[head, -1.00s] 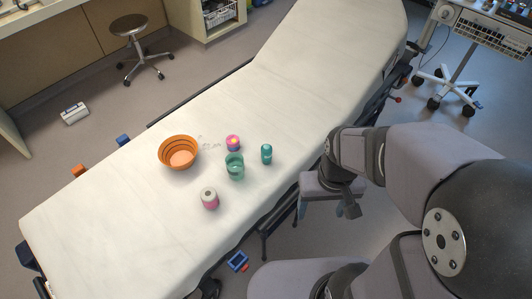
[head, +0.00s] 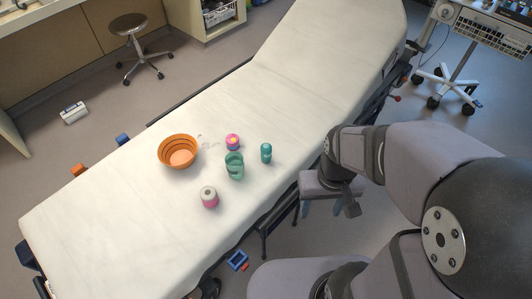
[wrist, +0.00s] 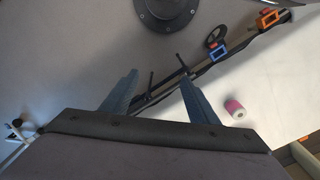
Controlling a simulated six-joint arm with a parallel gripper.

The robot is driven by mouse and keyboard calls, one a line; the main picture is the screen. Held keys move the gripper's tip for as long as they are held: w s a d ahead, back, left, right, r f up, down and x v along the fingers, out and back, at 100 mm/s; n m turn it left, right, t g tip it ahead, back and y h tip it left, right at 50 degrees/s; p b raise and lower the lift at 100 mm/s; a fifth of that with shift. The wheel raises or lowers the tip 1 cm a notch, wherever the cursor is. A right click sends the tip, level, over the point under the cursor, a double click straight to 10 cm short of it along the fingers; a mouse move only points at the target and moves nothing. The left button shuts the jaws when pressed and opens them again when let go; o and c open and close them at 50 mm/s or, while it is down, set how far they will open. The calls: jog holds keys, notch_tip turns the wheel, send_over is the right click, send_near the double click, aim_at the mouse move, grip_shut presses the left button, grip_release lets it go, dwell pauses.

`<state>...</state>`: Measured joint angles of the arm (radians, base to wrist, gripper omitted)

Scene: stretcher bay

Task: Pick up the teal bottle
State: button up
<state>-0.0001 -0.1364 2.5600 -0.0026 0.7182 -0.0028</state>
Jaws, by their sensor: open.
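The teal bottle (head: 266,153) stands upright on the white stretcher sheet, near its right long edge in the head view. It is small, with a rounded top. My gripper (head: 322,205) hangs to the right of the stretcher, past its edge and apart from the bottle. In the wrist view my gripper (wrist: 158,92) shows two blue-grey fingers spread wide with nothing between them. The bottle is not seen in the wrist view.
A green cup (head: 234,167) stands just left of the bottle. A pink-and-purple item (head: 232,141), an orange bowl (head: 178,151) and a pink roll (head: 209,197) are also on the stretcher (head: 110,215). The roll shows in the wrist view (wrist: 234,108). The sheet's upper part is clear.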

jog(key=s+d+f+n+g+h+b, duration=0.2)
jog(key=s+d+f+n+h+b, duration=0.1)
jog(key=d+f+n+h+b, duration=0.55)
jog(key=w+d+f+n+t+h+b, duration=0.25)
jog(key=w+f+n+t+b, duration=0.35)
jog(key=w+n+b, duration=0.4)
jog(key=n+t+y+b, duration=0.8)
jog(key=n+t+b, duration=0.55)
jog(key=n, duration=0.25)
send_near(266, 157)
jog(key=shift+d+f+m, duration=0.25)
jog(key=shift+d, duration=0.1)
jog(key=shift+a, duration=0.4)
jog(key=shift+w+d+r, duration=0.1)
jog(key=shift+w+d, duration=0.2)
jog(key=shift+w, duration=1.65)
jog(key=shift+w+d+r, duration=0.1)
jog(key=shift+w+d, duration=0.25)
jog(key=shift+w, duration=1.6)
jog(key=shift+w+d, duration=0.3)
jog(key=shift+w, duration=1.7)
jog(key=shift+c, duration=0.6)
